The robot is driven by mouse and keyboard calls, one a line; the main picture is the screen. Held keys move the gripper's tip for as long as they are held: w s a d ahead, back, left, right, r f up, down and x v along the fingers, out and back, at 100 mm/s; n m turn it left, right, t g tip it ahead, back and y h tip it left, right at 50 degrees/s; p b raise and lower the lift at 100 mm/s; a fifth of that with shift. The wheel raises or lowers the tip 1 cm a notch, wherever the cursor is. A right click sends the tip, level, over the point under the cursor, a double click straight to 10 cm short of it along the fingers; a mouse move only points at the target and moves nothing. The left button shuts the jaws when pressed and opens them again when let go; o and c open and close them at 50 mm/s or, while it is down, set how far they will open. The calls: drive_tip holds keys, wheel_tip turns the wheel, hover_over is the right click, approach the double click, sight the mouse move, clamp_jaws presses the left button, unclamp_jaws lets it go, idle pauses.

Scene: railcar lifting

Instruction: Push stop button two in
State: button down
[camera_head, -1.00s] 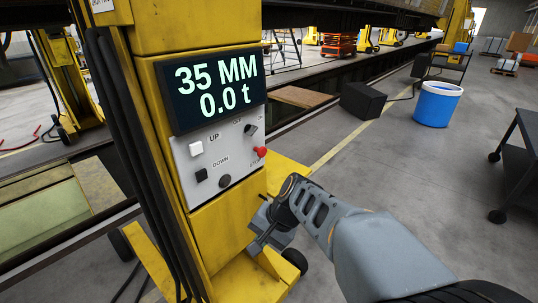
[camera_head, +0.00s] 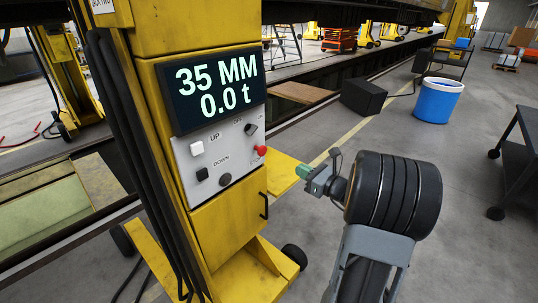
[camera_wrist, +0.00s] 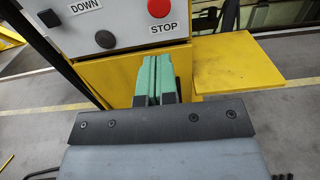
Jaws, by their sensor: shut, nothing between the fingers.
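The red stop button (camera_head: 261,151) sits at the right edge of the grey control panel (camera_head: 213,150) on the yellow lifting column (camera_head: 228,222). In the wrist view the round red stop button (camera_wrist: 159,8) is at the top, above the STOP label, cut off by the frame edge. My gripper (camera_head: 304,173) is to the right of the panel and slightly below the button, apart from it. Its green fingertips (camera_wrist: 155,72) are together and empty in the wrist view, pointing toward the panel below the STOP label.
The panel also carries a white UP button (camera_head: 197,148), a black DOWN button (camera_head: 202,174), a round black part (camera_head: 225,180) and a switch (camera_head: 250,129). The display (camera_head: 212,91) reads 35 MM and 0.0 t. A yellow ledge (camera_wrist: 235,65) juts out right of the column.

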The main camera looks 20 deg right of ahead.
sight(264, 151)
drive_tip(key=shift+w, duration=0.1)
drive_tip(key=p+x, duration=0.3)
drive_tip(key=x, duration=1)
drive_tip(key=shift+w+a+p, duration=0.3)
drive_tip(key=shift+w+p, duration=0.05)
drive_tip(key=shift+p, duration=0.05)
drive_tip(key=shift+w, duration=0.1)
drive_tip(key=shift+w+a+f+b, duration=0.25)
drive_tip(key=shift+w+b, duration=0.35)
drive_tip(key=shift+b, duration=0.3)
drive_tip(key=shift+w+a+r, duration=0.15)
drive_tip(key=shift+r, duration=0.2)
